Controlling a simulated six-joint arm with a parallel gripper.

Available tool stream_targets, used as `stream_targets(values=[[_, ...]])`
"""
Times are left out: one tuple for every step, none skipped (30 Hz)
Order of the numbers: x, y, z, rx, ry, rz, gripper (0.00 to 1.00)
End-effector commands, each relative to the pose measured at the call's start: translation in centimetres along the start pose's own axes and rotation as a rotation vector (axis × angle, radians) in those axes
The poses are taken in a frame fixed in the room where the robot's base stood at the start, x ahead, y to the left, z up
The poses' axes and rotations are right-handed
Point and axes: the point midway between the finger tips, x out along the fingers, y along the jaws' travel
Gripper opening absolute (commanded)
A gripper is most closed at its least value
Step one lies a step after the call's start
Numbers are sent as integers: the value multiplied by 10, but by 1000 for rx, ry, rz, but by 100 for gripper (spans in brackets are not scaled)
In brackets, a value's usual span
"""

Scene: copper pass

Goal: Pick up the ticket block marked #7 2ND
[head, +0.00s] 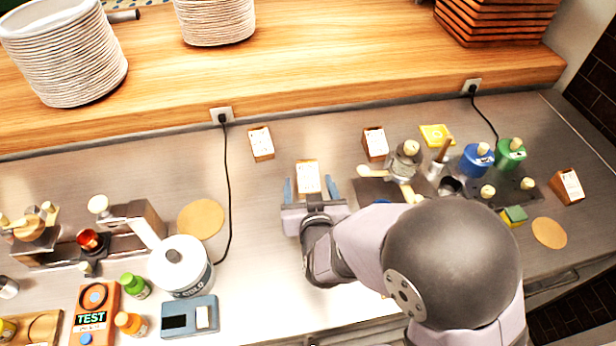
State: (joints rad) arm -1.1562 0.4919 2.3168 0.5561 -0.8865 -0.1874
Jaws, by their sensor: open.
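Several small wooden ticket blocks with white printed faces stand on the steel counter, and their print is too small to read, so I cannot tell which is #7 2ND. One ticket block (308,175) is in the middle, directly ahead of my gripper (310,186). My gripper is open, with one blue fingertip on each side of this block; I cannot tell whether they touch it. Another block (261,143) stands further back to the left. A third (375,142) is back right, and one more (567,186) is at the far right.
A black cable (228,190) runs down the counter left of my gripper. A grinder-like metal device (405,160) stands close to the back right block. Blue (476,158) and green (510,153) canisters are further right.

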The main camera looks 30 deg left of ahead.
Motion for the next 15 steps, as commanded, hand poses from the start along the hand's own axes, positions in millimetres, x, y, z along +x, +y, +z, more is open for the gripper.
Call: stream_targets(values=[[0, 0, 0, 0, 0, 0, 64], [1, 0, 0, 0, 0, 0, 64], [2, 0, 0, 0, -1, 0, 64], [3, 1, -1, 0, -1, 1, 64], [5, 1, -2, 0, -1, 1, 64], [8, 1, -3, 0, -1, 1, 64], [11, 1, -3, -1, -1, 1, 64], [14, 2, -4, -1, -2, 1, 64], [18, 3, -5, 0, -1, 2, 64], [22, 3, -5, 0, -2, 2, 64], [25, 4, -6, -1, -1, 1, 64], [30, 4, -7, -1, -2, 1, 64], [33, 4, -7, -1, -2, 1, 64], [37, 4, -6, -1, -2, 1, 64], [41, 4, -6, 0, -2, 1, 64]])
